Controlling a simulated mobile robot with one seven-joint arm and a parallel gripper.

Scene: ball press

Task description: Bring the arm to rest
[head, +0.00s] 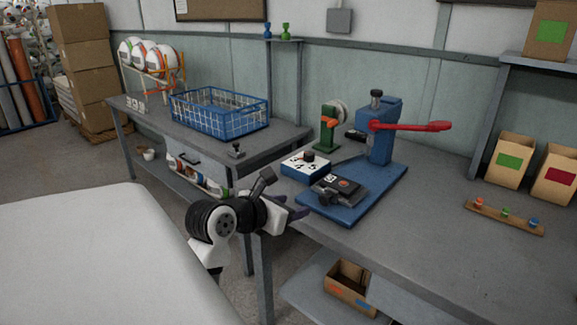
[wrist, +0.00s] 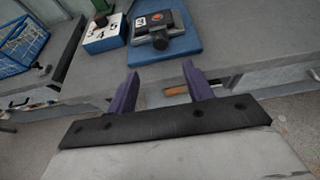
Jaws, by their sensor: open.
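My gripper (wrist: 162,90) is open and empty in the wrist view, its two purple fingers apart with only the bench front and floor behind them. In the head view my gripper (head: 297,208) is at the left front edge of the right workbench, partly hidden by my black and white arm. The arm is bent low between my white body and the benches. The blue press (head: 378,140) with its red lever stands on the bench behind the gripper. A dark fixture with an orange spot (head: 340,187) sits on the press's blue base.
The right workbench (head: 420,230) has clear room in front. A white and blue numbered box (head: 304,168) stands beside the press. A blue wire basket (head: 220,110) is on the left bench. Cardboard bins (head: 510,160) and a wooden strip with coloured knobs (head: 505,216) are at right.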

